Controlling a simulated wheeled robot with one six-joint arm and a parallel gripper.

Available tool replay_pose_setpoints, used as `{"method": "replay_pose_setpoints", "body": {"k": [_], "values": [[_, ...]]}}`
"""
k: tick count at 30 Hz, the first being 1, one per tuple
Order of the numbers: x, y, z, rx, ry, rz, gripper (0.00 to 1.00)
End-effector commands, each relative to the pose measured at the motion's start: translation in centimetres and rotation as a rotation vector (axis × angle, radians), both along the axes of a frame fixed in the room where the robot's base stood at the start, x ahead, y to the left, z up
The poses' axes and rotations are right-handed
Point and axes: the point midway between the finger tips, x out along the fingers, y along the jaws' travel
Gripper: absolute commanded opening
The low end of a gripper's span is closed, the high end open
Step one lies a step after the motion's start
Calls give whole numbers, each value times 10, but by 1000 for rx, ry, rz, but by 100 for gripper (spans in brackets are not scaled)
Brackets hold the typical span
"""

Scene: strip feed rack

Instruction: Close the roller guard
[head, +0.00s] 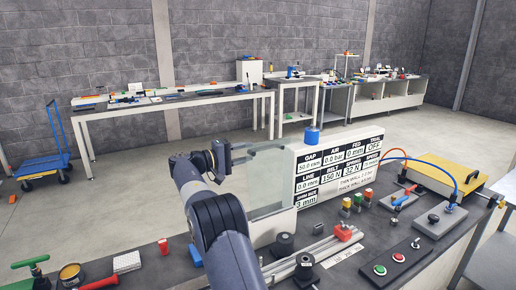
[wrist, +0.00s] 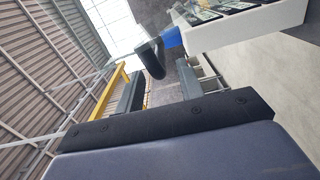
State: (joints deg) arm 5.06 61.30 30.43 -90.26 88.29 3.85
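The roller guard (head: 270,178) looks like a clear, greenish panel standing upright at the left end of the white display panel (head: 300,198) in the head view. My gripper (head: 240,154) is raised at the guard's upper left, with its fingers pointing right towards it. The two fingers show apart with nothing visible between them. Whether they touch the guard cannot be told. In the wrist view, a dark rounded bar (wrist: 151,58) shows beyond the fingers; whether it belongs to the guard is unclear.
A blue cap (head: 312,135) tops the display panel. A rail with a red block (head: 344,232), a button box (head: 396,258) and a yellow-topped unit (head: 447,172) occupy the bench to the right. Open floor lies behind the bench.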

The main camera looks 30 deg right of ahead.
Motion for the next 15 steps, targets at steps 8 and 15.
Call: {"method": "replay_pose_setpoints", "body": {"k": [8, 15], "values": [[-2, -43, 1, 1, 1, 0, 36], [-3, -52, 0, 1, 1, 1, 36]]}}
